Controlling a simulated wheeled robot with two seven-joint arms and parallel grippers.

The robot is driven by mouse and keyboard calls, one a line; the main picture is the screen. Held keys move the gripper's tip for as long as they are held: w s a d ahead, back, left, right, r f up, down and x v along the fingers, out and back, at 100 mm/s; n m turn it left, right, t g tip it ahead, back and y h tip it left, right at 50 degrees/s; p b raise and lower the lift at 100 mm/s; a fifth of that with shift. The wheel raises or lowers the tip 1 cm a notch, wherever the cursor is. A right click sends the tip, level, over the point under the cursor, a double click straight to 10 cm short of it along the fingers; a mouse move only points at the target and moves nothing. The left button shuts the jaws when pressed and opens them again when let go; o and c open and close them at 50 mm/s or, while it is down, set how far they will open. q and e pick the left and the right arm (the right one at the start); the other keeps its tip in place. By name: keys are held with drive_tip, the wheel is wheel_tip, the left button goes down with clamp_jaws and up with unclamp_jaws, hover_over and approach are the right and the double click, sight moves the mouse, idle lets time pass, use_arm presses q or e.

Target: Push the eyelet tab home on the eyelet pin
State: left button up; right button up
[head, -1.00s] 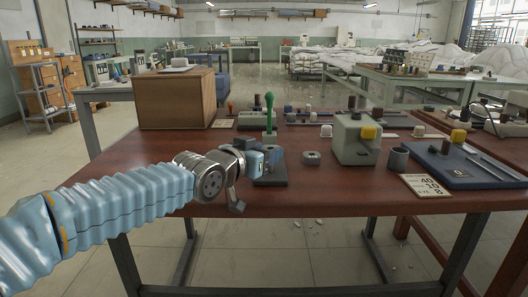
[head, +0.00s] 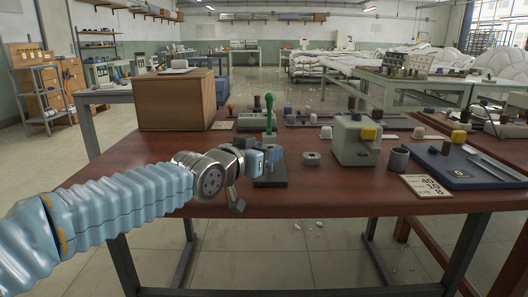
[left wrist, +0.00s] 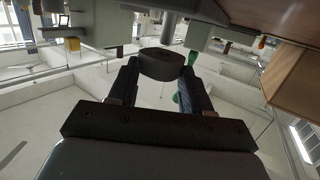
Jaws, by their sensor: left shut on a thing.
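My left gripper (head: 267,156) reaches in from the left, over a dark base plate (head: 271,178) near the front edge of the brown table. In the left wrist view its two fingers (left wrist: 160,82) are closed on a dark rounded piece (left wrist: 161,65), which seems to be the eyelet tab. A grey upright cylinder (left wrist: 173,24) shows just beyond that piece and may be the eyelet pin; I cannot tell whether they touch. In the head view the fingers hide the held piece and the contact. A green-handled tool (head: 269,112) stands just behind the gripper. My right gripper is not seen.
A brown wooden box (head: 176,99) stands at the back left. The table's front left is clear.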

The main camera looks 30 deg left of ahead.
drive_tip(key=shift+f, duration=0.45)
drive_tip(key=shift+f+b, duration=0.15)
drive_tip(key=shift+b, duration=0.15)
idle(0.5)
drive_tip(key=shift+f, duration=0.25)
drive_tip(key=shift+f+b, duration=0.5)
drive_tip(key=shift+b, duration=0.2)
idle(0.6)
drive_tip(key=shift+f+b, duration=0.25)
drive_tip(key=shift+b, duration=0.05)
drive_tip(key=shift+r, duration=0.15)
